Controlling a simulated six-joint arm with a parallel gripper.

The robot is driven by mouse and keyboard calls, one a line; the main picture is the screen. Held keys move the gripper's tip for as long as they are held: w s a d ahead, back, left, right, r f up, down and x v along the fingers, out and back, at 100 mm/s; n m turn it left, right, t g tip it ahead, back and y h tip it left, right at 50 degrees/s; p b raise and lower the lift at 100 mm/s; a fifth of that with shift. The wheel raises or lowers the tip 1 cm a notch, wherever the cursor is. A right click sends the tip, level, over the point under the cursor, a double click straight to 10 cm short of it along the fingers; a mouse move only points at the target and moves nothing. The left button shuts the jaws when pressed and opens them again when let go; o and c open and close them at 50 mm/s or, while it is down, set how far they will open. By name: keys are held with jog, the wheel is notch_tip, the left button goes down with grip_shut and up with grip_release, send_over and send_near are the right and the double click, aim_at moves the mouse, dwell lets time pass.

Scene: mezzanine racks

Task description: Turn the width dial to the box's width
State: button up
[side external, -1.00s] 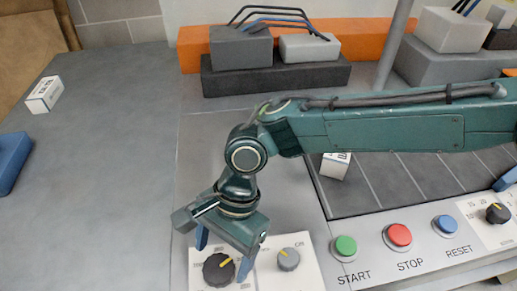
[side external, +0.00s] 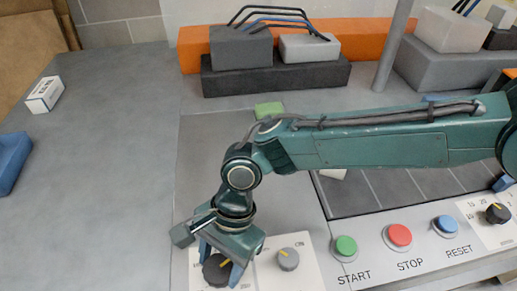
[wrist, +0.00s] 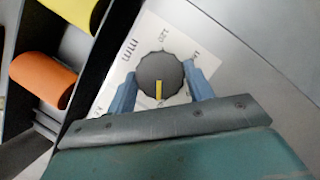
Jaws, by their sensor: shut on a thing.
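My gripper (side external: 221,264) points down over the panel and is shut on the dark dial (side external: 213,274), with one blue finger on each side. In the wrist view the dark round dial (wrist: 160,70) sits between the two fingers. Its yellow pointer faces the gripper body. The white plate (wrist: 119,71) around it carries "mm" and numbers, partly hidden. A small white box (side external: 44,95) with dark print lies on the grey surface at the far left. Part of another white box (side external: 334,173) shows below my arm, mostly hidden.
A grey dial (side external: 288,259) is close right of the held one. Green (side external: 345,246), red (side external: 398,236) and blue (side external: 445,225) buttons follow. A blue object (side external: 10,162) lies at the left edge. Orange (wrist: 43,80) and yellow cylinders sit in dark slots in the wrist view.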

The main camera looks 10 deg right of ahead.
jog(key=shift+n, duration=0.5)
jog(key=shift+a+n+g+h, duration=0.1)
jog(key=shift+n+g+h, duration=0.3)
jog(key=shift+n, duration=0.85)
jog(key=shift+a+n+g+h, duration=0.1)
jog(key=shift+n+h, duration=0.5)
jog(key=shift+n, duration=0.65)
jog(key=o, duration=1)
jog(key=shift+c, duration=0.2)
jog(key=shift+m, duration=0.4)
